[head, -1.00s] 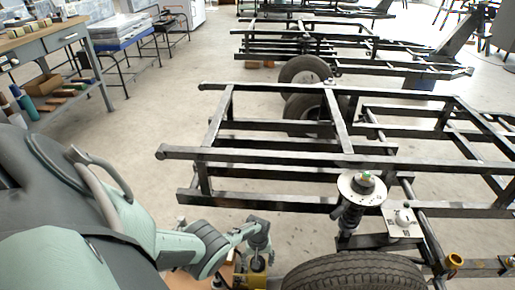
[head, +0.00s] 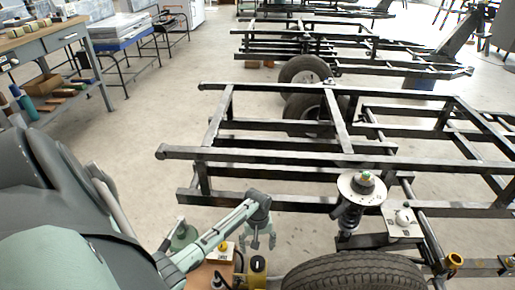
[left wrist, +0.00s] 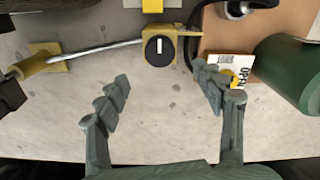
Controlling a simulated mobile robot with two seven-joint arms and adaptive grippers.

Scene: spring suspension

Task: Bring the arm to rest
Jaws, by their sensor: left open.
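My left arm comes in from the lower left in the head view. My left gripper (head: 263,242) hangs from its end, pointing down in front of the frame's near rail. In the left wrist view its two grey fingers (left wrist: 161,85) are spread apart with nothing between them. Beyond them are a black knob on a yellow bracket (left wrist: 159,46) and a metal rod (left wrist: 108,50). A white "OPEN" label (left wrist: 234,66) shows partly behind the right finger. My right gripper is in neither view.
A spring strut (head: 349,218) stands upright beside the black steel frame (head: 260,156). A tyre (head: 352,273) lies close to the gripper's right. A yellow unit (head: 257,270) and a green bottle (head: 183,238) are low nearby. The floor at left (head: 150,130) is clear.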

